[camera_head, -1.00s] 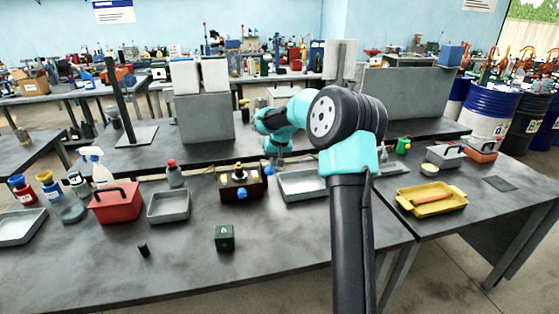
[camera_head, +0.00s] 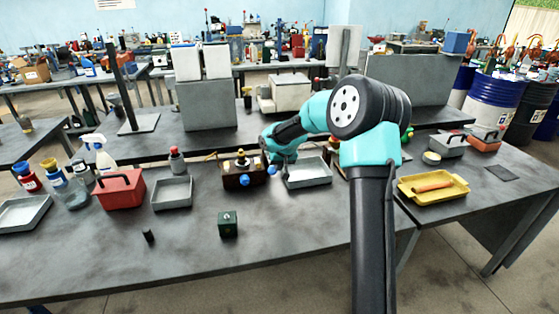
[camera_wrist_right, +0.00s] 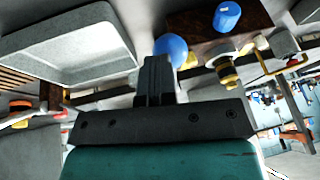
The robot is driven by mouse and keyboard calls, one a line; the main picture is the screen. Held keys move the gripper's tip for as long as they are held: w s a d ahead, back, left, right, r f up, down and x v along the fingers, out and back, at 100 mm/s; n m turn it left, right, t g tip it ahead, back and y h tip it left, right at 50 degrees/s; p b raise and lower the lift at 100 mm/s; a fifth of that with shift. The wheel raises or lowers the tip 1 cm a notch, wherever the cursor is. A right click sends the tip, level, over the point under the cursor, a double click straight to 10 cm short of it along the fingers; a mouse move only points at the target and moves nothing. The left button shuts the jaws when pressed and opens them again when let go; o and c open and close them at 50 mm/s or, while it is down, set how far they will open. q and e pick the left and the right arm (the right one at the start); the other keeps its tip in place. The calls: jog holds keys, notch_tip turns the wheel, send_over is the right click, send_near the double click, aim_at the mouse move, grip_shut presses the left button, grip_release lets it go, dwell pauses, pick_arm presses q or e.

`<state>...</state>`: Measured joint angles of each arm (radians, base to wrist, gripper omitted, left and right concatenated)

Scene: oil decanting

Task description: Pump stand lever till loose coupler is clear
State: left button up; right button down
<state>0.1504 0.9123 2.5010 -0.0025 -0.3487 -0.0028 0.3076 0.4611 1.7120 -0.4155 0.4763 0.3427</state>
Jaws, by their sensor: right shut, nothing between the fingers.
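The stand (camera_head: 237,178) is a dark brown block with brass fittings on top and a blue knob (camera_head: 244,180) on its front. Its lever ends in a blue ball (camera_head: 272,171) on the right side. My right gripper (camera_head: 272,163) is at that ball, its fingers mostly hidden by my arm. In the right wrist view the shut, empty fingers (camera_wrist_right: 157,75) overlap the blue ball (camera_wrist_right: 171,50); I cannot tell whether they touch. That view also shows the brown block (camera_wrist_right: 205,22) and brass couplers (camera_wrist_right: 226,72); which is loose is unclear. My left gripper is out of view.
A grey tray (camera_head: 309,182) lies right of the stand, close under my right arm. Another grey tray (camera_head: 172,203) and a red box (camera_head: 121,203) stand to the left. A green cube (camera_head: 228,230) sits in front. The front table area is mostly clear.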

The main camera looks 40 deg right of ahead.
jog(key=shift+s+f, duration=0.1)
jog(key=shift+f, duration=0.2)
dwell(0.4)
jog(key=s+f+v, duration=0.1)
jog(key=s+v, duration=0.1)
jog(key=v, duration=1.1)
jog(key=shift+s+d, duration=0.15)
jog(key=shift+s, duration=0.15)
jog(key=shift+w, duration=0.1)
